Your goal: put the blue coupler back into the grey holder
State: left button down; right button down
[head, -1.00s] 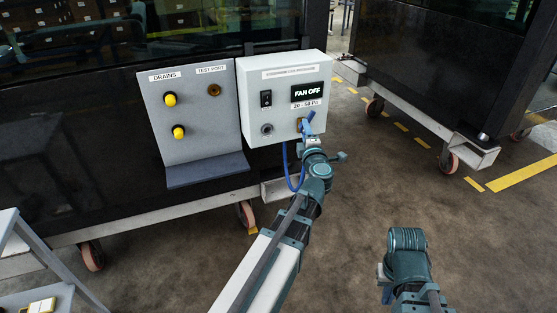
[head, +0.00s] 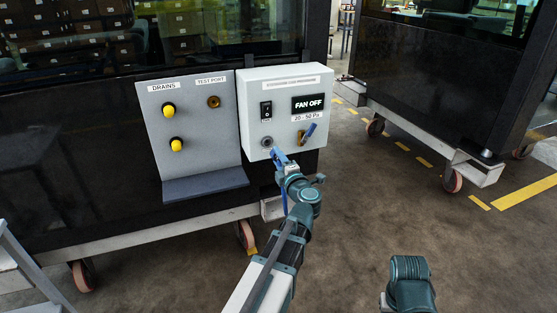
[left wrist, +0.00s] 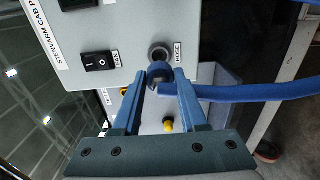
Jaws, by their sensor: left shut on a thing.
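My left gripper (head: 279,158) is at the lower front of the white control box. In the left wrist view the gripper (left wrist: 163,76) is shut on the blue coupler (left wrist: 159,70), with a blue hose (left wrist: 250,92) leading off to the right. The grey holder, a round ring marked HOSE (left wrist: 160,52), lies just beyond the coupler; it also shows in the head view (head: 266,142). The coupler appears in front of the ring, but I cannot tell whether they touch. My right gripper is not in view; only part of that arm shows.
The control box (head: 255,90) has a rocker switch (head: 266,109), a FAN OFF display (head: 308,104) and a brass valve with blue lever (head: 308,133). To its left is a grey panel (head: 200,120) with yellow drain knobs and a ledge (head: 205,185). Open floor lies right.

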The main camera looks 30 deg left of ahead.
pick_arm(q)
jog(key=shift+x, duration=2.75)
jog(key=shift+w+a, duration=0.3)
jog(key=shift+a, duration=0.05)
jog(key=shift+c, duration=1.8)
grip_release()
jog(key=v, duration=1.4)
jog(key=o, duration=0.4)
jog(key=shift+a, duration=0.1)
jog(key=shift+c, duration=0.2)
